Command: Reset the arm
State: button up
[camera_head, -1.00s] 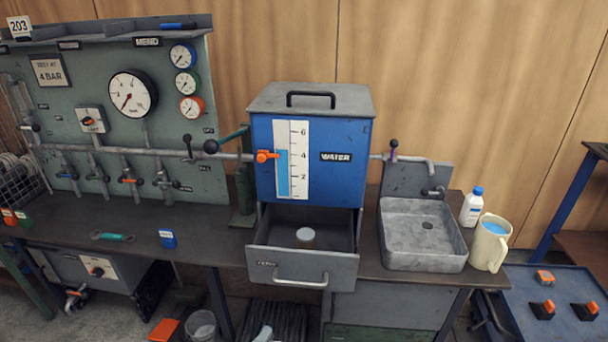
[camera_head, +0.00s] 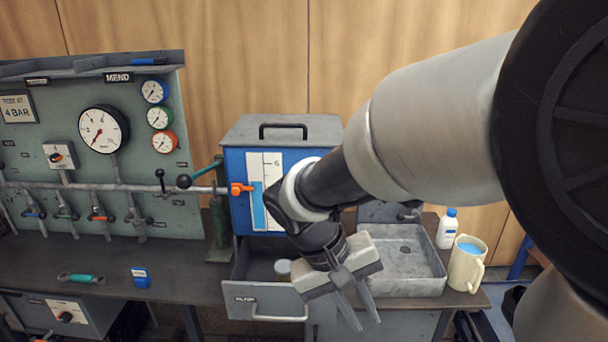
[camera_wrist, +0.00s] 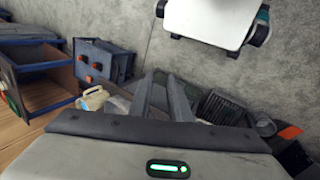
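My arm reaches in from the right of the head view. My gripper (camera_head: 366,322) hangs in front of the bench, its fingers pointing down. In the wrist view my gripper (camera_wrist: 161,82) shows two fingers apart with nothing between them, so it is open and empty. In the head view it covers the right part of the pulled-out drawer (camera_head: 266,300) and part of the blue water tank (camera_head: 236,165).
A grey sink (camera_head: 415,272), a white bottle (camera_head: 447,229) and a cream jug (camera_head: 464,268) stand right of the drawer. A gauge panel (camera_head: 60,140) stands at left.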

jog(key=s+d+r+m+t+y, duration=0.1)
jog(key=s+d+r+t+y, duration=0.45)
jog(key=r, duration=0.45)
notch_tip(320, 180, up, 17)
jog(key=s+a+p, duration=0.1)
jog(key=p, duration=1.6)
jog(key=shift+s+a+p, duration=0.15)
jog(key=shift+s+p, duration=0.1)
jog(key=shift+p, duration=0.05)
jog(key=shift+h, duration=0.25)
